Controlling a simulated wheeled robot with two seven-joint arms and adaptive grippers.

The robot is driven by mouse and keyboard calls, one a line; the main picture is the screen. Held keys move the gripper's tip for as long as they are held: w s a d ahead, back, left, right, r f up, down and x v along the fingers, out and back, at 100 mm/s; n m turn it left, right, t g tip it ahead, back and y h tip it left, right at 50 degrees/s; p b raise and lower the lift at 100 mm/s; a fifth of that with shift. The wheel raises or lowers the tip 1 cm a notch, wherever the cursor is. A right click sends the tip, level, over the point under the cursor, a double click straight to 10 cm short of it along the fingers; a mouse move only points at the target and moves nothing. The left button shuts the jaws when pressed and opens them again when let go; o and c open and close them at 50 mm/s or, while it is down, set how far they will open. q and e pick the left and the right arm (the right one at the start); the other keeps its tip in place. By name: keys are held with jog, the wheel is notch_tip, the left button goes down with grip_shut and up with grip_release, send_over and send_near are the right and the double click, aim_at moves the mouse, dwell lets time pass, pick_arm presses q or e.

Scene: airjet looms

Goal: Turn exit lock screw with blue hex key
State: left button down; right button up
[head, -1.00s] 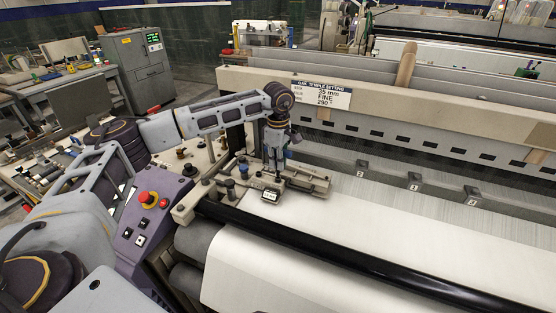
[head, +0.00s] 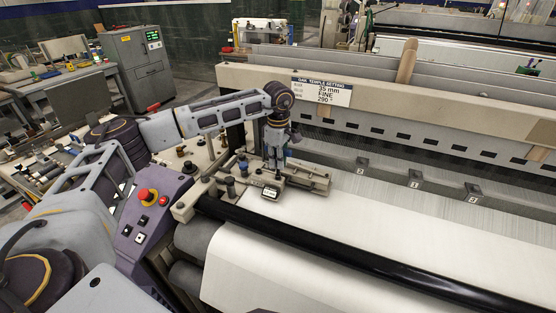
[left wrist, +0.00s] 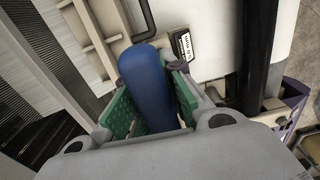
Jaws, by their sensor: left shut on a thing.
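My left gripper (head: 275,165) points down over the metal temple assembly (head: 312,178) at the left end of the loom. In the left wrist view its green-padded fingers (left wrist: 150,98) are shut on the blue handle of the hex key (left wrist: 148,80). The key's tip and the exit lock screw are hidden, so I cannot tell whether they touch. A small display (head: 270,192) sits beside the assembly; it also shows in the left wrist view (left wrist: 183,46). My right gripper is not in view.
White cloth (head: 370,215) spreads right of the assembly, with a black roller (head: 340,262) along its front. A purple control panel (head: 145,218) with a red button stands at left. A setting placard (head: 321,91) is on the loom beam (head: 400,112).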

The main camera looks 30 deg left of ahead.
pick_arm(q)
jog(key=shift+f+b, duration=0.4)
jog(key=shift+f, duration=0.3)
jog(key=shift+m, duration=0.3)
dwell(0.6)
jog(key=shift+m+b, duration=0.4)
jog(key=shift+m, duration=1.5)
jog(key=shift+m+b, duration=0.5)
jog(key=shift+m, duration=2.5)
jog(key=shift+m+b, duration=0.45)
jog(key=shift+m, duration=4.55)
jog(key=shift+m+b, duration=0.4)
jog(key=shift+m, duration=1.2)
jog(key=shift+n, duration=0.3)
